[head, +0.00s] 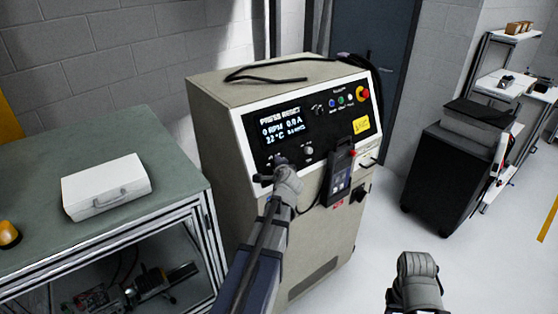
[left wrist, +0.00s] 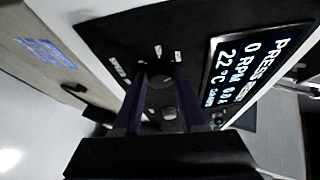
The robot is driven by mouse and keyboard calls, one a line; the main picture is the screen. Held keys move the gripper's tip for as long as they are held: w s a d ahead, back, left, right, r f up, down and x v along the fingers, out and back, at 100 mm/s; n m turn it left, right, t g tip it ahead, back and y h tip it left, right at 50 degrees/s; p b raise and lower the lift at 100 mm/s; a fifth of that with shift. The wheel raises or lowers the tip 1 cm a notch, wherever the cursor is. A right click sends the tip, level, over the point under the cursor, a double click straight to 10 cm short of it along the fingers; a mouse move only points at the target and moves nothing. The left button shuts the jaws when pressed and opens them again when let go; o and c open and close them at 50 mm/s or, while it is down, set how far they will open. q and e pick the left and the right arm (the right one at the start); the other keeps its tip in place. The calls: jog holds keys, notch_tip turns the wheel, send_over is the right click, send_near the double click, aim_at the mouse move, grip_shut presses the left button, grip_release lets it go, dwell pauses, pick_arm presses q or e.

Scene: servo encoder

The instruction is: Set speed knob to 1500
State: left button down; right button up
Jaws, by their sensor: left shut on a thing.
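The control panel (head: 290,128) is the black sloped face of a beige cabinet. Its display (head: 283,126) reads "PRESS RESET", 0 RPM, 0.0 A and 22 °C; it also shows in the left wrist view (left wrist: 250,65). My left gripper (head: 270,174) is at the panel's lower left. In the left wrist view, its two fingers (left wrist: 162,92) are shut on a dark round knob (left wrist: 160,83). Small labels around the knob are too small to read. The gripper hides the knob in the head view. My right gripper (head: 417,288) is away from the cabinet; its fingertips are not clear.
A handheld pendant (head: 339,176) hangs on the panel front. A red emergency button (head: 363,94) and small coloured buttons sit at the panel's upper right. A white case (head: 106,186) lies on the green bench (head: 150,135) at left. A black cart (head: 452,165) stands at right.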

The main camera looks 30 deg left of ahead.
pick_arm(q)
jog(key=m+g+p, duration=0.1)
jog(key=m+p, duration=0.1)
jog(key=r+m+g+h+p, duration=0.1)
jog(key=m+p, duration=0.1)
jog(key=m, duration=0.1)
jog(key=shift+w+a+h, duration=0.2)
jog(key=shift+h, duration=0.1)
jog(key=m+g+p, duration=0.1)
jog(key=m+p, duration=0.1)
jog(key=shift+w+m, duration=0.1)
jog(key=shift+m, duration=0.2)
jog(key=shift+m+g+p, duration=0.5)
jog(key=shift+m+p, duration=0.15)
jog(key=shift+m, duration=0.15)
jog(key=shift+h, duration=0.3)
jog(key=shift+c, duration=2.3)
grip_release()
jog(key=shift+d+r, duration=0.1)
